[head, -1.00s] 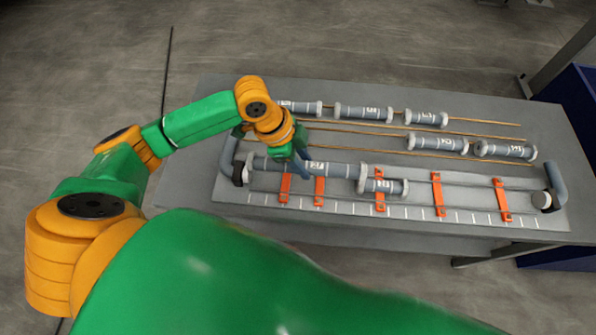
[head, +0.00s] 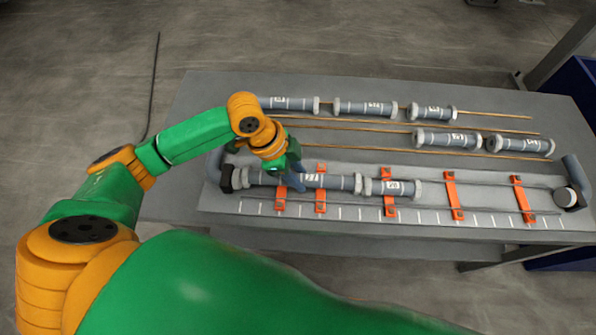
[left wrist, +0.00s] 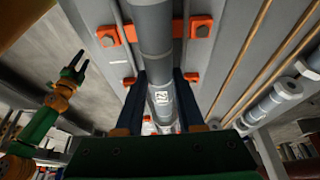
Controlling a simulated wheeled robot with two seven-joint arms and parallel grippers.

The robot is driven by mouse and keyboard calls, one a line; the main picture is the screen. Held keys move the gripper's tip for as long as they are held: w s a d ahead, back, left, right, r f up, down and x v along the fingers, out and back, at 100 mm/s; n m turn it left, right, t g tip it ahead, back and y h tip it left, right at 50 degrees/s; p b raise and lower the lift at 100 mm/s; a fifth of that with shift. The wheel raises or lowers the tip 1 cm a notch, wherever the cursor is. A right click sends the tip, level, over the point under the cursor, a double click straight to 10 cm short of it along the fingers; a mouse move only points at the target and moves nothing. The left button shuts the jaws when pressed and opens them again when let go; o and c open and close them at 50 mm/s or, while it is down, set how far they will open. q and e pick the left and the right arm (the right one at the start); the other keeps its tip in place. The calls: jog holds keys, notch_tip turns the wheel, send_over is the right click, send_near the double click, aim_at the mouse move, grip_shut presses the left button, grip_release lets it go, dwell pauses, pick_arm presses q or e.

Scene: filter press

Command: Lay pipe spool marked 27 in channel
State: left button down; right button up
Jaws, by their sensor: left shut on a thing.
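A long grey pipe spool (head: 335,182) with pale flanges lies along the left part of the channel (head: 480,197), in line with a short spool (head: 403,188) to its right. Its white label is too small to read surely. My left gripper (head: 292,180) is shut on this long spool left of its label. The left wrist view shows the spool (left wrist: 153,40) between the two dark fingers (left wrist: 162,100). I cannot tell whether it fully rests on the channel floor. My right gripper (left wrist: 76,68) shows in the left wrist view, fingers apart and empty, away from the spool.
Orange clips (head: 453,195) cross the channel. A dark elbow end (head: 226,178) closes its left side, and another elbow (head: 575,180) stands at the right. Several other spools (head: 365,107) lie on copper-coloured rods behind. The channel's right part is free of spools.

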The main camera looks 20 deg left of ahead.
pick_arm(q)
jog(key=shift+s+d+f, duration=0.1)
jog(key=shift+f, duration=0.05)
jog(key=shift+c, duration=2.2)
grip_release()
jog(key=v, duration=0.7)
